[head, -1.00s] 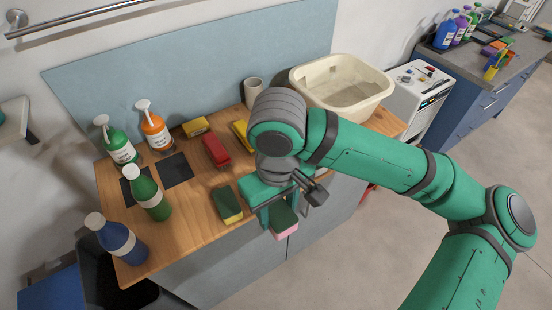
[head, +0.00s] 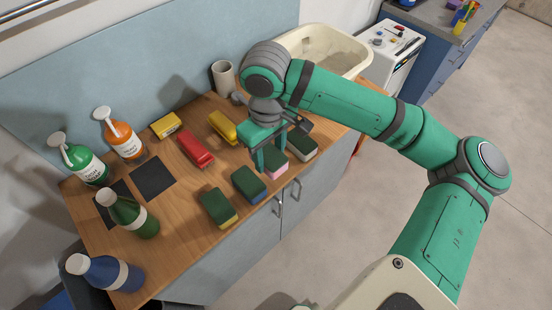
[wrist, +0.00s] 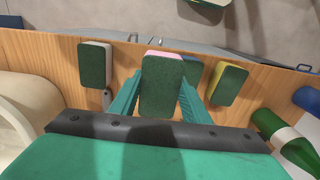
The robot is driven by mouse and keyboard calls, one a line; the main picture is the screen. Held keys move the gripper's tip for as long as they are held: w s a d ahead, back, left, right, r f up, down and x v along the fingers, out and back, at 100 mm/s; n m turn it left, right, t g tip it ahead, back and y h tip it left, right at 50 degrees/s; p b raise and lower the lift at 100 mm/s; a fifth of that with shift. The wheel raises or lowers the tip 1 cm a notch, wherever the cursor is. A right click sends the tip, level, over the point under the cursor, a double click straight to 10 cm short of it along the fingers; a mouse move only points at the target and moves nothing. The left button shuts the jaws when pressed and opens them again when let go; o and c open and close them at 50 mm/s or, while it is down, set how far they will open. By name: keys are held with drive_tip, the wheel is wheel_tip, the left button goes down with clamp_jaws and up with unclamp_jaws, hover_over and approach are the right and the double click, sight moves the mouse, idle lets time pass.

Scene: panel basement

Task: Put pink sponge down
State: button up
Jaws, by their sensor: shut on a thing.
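The pink sponge (head: 278,171) has a dark green top and a pink lower layer. My gripper (head: 268,160) is shut on it, with one finger on each side. In the wrist view the pink sponge (wrist: 162,85) sits between the two green fingers, green face toward the camera. It is over the front part of the wooden counter (head: 180,215), in line with other sponges. Whether its underside touches the wood I cannot tell. My fingers hide part of it in the head view.
A blue sponge (head: 249,185) and a yellow sponge (head: 219,208) lie left of it. A white sponge (head: 302,147) lies right. Behind are a red object (head: 195,150) and a yellow one (head: 222,127). Bottles (head: 125,140) stand left; a cream basin (head: 325,50) is at the back right.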

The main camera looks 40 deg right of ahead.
sight(274, 154)
drive_tip(key=d+f, duration=0.1)
drive_tip(key=w+d+f, duration=0.1)
drive_tip(key=f, duration=0.2)
drive_tip(key=shift+w+d, duration=0.25)
drive_tip(key=shift+d, duration=0.15)
drive_tip(key=shift+w+d+f, duration=0.2)
drive_tip(key=shift+w+f, duration=0.15)
drive_tip(key=shift+f, duration=0.1)
drive_tip(key=shift+d+f, duration=0.15)
drive_tip(key=shift+f, duration=0.85)
drive_tip(key=shift+d+f, duration=0.15)
drive_tip(key=shift+f, duration=0.8)
drive_tip(key=shift+f, duration=0.1)
drive_tip(key=o, duration=0.9)
drive_tip(key=shift+d, duration=0.1)
